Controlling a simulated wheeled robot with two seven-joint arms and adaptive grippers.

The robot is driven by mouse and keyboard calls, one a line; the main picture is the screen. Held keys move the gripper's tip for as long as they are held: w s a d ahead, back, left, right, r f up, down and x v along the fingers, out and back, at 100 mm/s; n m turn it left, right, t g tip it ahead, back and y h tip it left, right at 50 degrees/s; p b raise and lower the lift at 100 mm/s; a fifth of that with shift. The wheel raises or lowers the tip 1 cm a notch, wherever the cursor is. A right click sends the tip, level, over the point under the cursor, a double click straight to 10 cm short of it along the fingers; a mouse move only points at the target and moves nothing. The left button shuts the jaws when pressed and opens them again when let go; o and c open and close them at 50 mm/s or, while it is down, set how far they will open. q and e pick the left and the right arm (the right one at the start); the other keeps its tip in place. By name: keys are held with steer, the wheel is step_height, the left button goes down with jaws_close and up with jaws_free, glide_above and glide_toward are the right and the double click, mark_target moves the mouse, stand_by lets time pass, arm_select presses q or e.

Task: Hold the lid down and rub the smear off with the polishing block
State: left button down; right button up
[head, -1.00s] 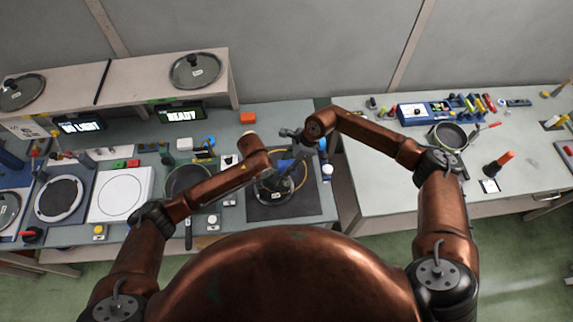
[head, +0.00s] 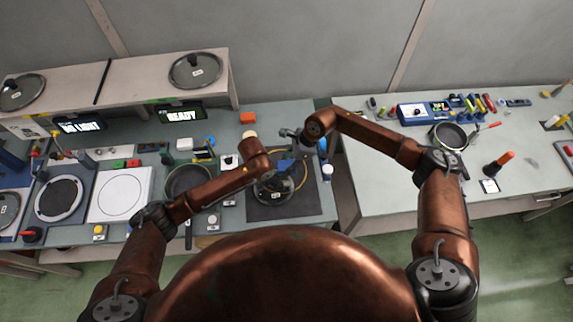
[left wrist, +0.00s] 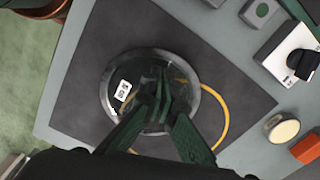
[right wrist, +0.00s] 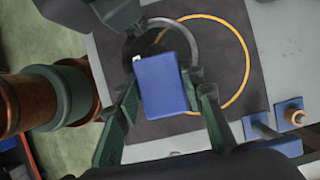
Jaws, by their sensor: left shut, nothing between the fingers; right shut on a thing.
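The round glass lid (left wrist: 105,110) with a grey rim and white label lies on the dark mat (left wrist: 75,100). It also shows in the right wrist view (right wrist: 185,30), partly covered. My left gripper (left wrist: 157,88) is shut and empty, with its fingertips over the middle of the lid; I cannot tell how firmly they touch. My right gripper (right wrist: 163,103) is shut on the blue polishing block (right wrist: 167,85), which is over the lid's edge near the left gripper. The block also shows in the head view (head: 286,165). I cannot make out the smear.
A yellow ring (right wrist: 246,60) lies on the mat around one side of the lid. An orange block (head: 248,117) and a pan (head: 186,181) are nearby on the left bench. A gap separates it from the right bench (head: 380,205), which holds another pan (head: 449,136).

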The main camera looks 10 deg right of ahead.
mark_target(260, 193)
arm_select(q)
steer(key=shift+f, duration=1.55)
steer(key=shift+s+f, duration=0.25)
stand_by(1.0)
steer(key=shift+a, duration=0.1)
